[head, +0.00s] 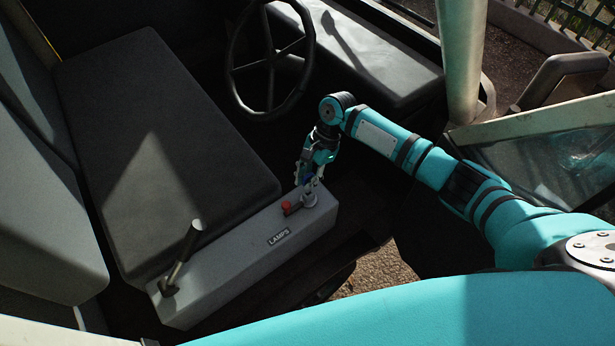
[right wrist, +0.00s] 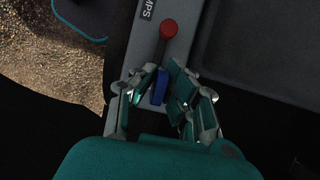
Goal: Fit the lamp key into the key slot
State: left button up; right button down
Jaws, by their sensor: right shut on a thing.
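The lamp key shows as a blue piece (right wrist: 159,87) between the fingers of my right gripper (right wrist: 156,82) in the right wrist view. My right gripper (head: 312,177) is shut on it, just above the far end of the grey console in the head view. A round grey fitting (head: 309,200), which looks like the key slot, sits on the console top directly under the fingers. The lower end of the key is hidden, so I cannot tell whether it is in the slot or above it. My left gripper is not in view.
The console (head: 245,262) carries a LAMPS label (head: 279,237), a red knob (head: 287,207) close beside the fitting and a lever (head: 183,255) at its near end. A dark seat (head: 165,150) lies to the left. The steering wheel (head: 271,65) stands beyond my gripper.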

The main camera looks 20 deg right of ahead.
jog(key=shift+f+b, duration=0.4)
jog(key=shift+f, duration=1.25)
jog(key=c, duration=1.3)
grip_release()
jog(key=shift+c, duration=0.2)
jog(key=shift+d+r, duration=0.1)
jog(key=shift+r, duration=0.1)
jog(key=v, duration=1.1)
jog(key=shift+r, duration=0.3)
